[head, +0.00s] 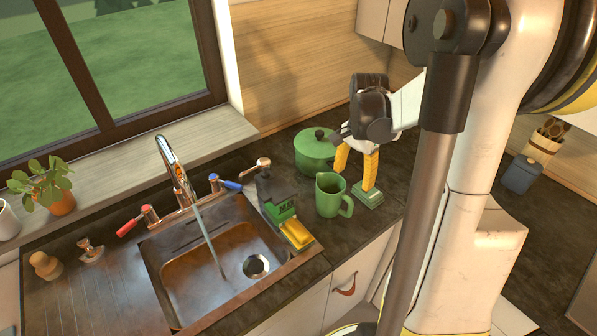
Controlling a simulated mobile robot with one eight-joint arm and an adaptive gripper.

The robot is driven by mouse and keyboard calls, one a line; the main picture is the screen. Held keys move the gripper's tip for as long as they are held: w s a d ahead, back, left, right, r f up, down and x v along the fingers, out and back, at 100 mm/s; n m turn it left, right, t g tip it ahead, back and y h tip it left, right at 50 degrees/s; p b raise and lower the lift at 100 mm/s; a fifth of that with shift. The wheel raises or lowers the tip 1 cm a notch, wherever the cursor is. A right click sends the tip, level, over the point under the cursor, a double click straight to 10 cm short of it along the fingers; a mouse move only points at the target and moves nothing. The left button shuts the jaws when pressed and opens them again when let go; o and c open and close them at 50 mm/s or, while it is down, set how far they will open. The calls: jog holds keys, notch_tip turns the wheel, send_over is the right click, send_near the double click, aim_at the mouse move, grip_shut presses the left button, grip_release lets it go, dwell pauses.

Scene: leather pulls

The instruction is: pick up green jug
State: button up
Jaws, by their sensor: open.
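The green jug (328,199) stands upright on the dark counter, right of the sink. Its handle points to the right and toward the front. My gripper (354,184) is open, with yellow fingers pointing down just right of and behind the jug. The lower end of the left finger is hidden behind the jug's rim. I cannot tell whether either finger touches the jug.
A green lidded pot (313,152) stands behind the jug. The sink (215,265), with running water, lies left. A dark soap bottle (269,190) and a yellow sponge (297,233) stand between sink and jug. A little clear counter lies in front of the jug.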

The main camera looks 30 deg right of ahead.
aim_at(349, 197)
jog(key=f+b, duration=0.1)
jog(key=f, duration=0.2)
jog(key=f+b, duration=0.1)
jog(key=f, duration=0.3)
jog(key=f+b, duration=0.1)
jog(key=f, duration=0.2)
jog(key=shift+s+a+f, duration=0.1)
jog(key=shift+a+f, duration=0.2)
jog(key=shift+f, duration=0.05)
jog(key=c, duration=1.3)
